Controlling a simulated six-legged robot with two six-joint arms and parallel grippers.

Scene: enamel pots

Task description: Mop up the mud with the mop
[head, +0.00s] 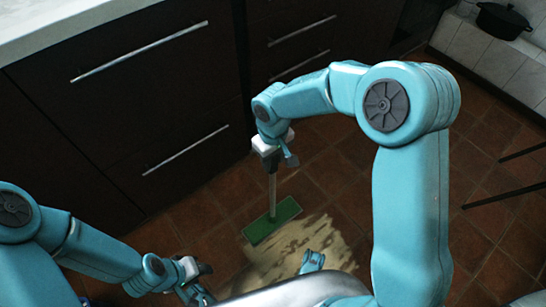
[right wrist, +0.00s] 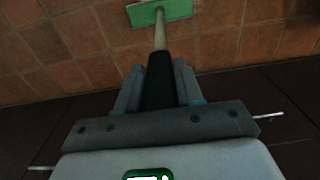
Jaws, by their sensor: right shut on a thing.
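The mop has a flat green head (head: 271,221) and a thin grey pole with a black grip. My right gripper (head: 272,160) is shut on the mop's upper part and holds the pole nearly upright. The right wrist view shows the black grip (right wrist: 160,82) between the fingers and the green head (right wrist: 160,13) beyond. The mud (head: 290,254) is a streaky pale tan patch on the tiled floor. The green head is at its upper left edge. My own body and a foot cover the mud's lower part. My left gripper (head: 197,287) is low at the left, its jaws unclear.
Dark drawer cabinets (head: 140,90) with long metal handles line the left and back. A dark pot (head: 503,20) stands on a white-tiled ledge at the top right. Thin dark legs (head: 505,196) stick in from the right edge. Brown floor tiles (head: 325,175) lie bare behind the mud.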

